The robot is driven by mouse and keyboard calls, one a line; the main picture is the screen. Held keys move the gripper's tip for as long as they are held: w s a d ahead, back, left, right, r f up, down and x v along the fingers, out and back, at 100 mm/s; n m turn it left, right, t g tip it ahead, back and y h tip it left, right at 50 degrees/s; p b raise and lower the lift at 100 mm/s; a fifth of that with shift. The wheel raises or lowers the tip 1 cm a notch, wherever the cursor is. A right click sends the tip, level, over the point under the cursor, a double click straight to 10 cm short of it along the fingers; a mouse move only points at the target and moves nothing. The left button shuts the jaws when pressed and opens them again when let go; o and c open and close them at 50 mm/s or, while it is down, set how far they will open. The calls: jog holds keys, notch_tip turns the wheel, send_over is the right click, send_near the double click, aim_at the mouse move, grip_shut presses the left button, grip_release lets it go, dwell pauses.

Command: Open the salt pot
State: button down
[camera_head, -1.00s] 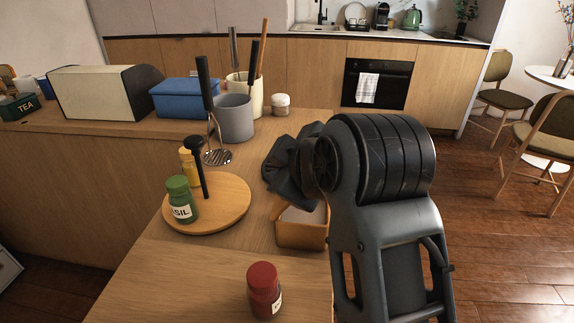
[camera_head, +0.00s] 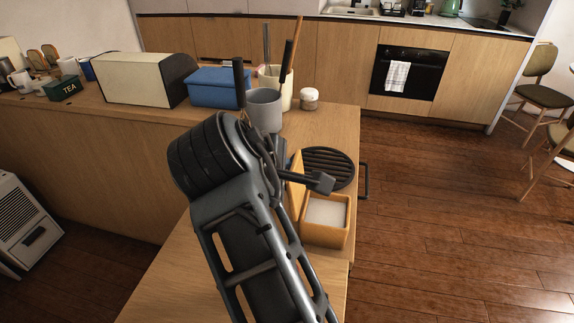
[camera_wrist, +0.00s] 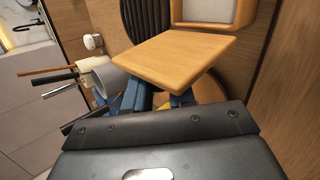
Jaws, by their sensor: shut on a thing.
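The salt pot (camera_head: 325,236) is a small light-wood box near the right edge of the counter. White salt (camera_head: 325,212) shows inside it. Its wooden lid (camera_head: 296,167) stands raised at the pot's left side, and the pot is uncovered. My gripper (camera_head: 320,182) is at the lid, partly hidden by my arm. In the wrist view the lid (camera_wrist: 180,58) fills the upper middle, with the white inside of the pot (camera_wrist: 207,10) beyond it. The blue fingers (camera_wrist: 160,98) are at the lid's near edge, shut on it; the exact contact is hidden.
A black round slatted trivet (camera_head: 328,166) lies behind the pot. A grey utensil cup (camera_head: 264,109), a white-lidded jar (camera_head: 309,98), a blue box (camera_head: 216,87) and a bread bin (camera_head: 140,78) stand further back.

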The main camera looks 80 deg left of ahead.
jog(key=shift+s+a+f, duration=0.1)
jog(key=shift+s+f, duration=0.05)
dwell(0.4)
jog(key=c, duration=1)
grip_release()
jog(key=shift+v, duration=3.9)
jog(key=shift+s, duration=0.1)
